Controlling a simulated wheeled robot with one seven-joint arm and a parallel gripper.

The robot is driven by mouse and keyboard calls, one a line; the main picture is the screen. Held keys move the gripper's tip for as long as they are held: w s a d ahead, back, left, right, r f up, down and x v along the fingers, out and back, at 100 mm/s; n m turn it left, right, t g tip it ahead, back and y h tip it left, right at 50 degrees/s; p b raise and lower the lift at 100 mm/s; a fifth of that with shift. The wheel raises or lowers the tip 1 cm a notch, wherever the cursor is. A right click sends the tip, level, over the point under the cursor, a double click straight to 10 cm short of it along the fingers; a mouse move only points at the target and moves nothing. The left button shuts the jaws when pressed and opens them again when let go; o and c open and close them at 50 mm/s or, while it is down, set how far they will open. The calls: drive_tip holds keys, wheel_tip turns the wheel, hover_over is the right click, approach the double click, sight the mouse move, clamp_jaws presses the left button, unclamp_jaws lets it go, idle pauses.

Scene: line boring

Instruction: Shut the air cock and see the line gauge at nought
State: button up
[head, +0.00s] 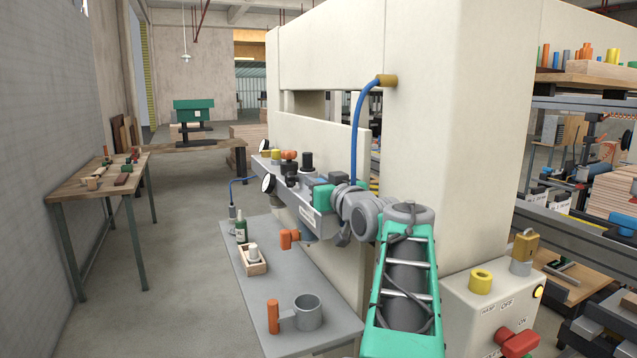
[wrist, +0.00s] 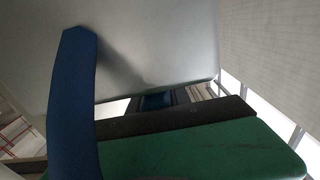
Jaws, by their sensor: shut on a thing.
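My gripper (head: 299,181) is at the grey rail (head: 315,221) on the side of the cream machine, among the dark fittings there. It is shut on what seems to be the air cock, which the fingers and wrist mostly hide; I cannot tell how its handle is turned. A white-faced gauge (head: 268,183) faces left on the rail's front side, and a second dial (head: 265,146) sits farther back. Both are seen nearly edge-on, so I cannot read a needle.
A blue hose (head: 357,125) drops from the machine's brass fitting behind the rail. Below, a grey bench (head: 262,285) holds a green bottle (head: 241,228), a wooden box (head: 251,266) and a grey mug (head: 308,312). A switch box (head: 490,305) stands right.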

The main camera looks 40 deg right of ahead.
clamp_jaws()
drive_tip(key=shift+n+y, duration=0.3)
drive_tip(key=shift+y, duration=0.2)
drive_tip(key=shift+w+a+n+y, duration=0.1)
drive_tip(key=shift+a+n+y, duration=0.25)
drive_tip(key=shift+y, duration=0.25)
drive_tip(key=o, duration=0.7)
unclamp_jaws()
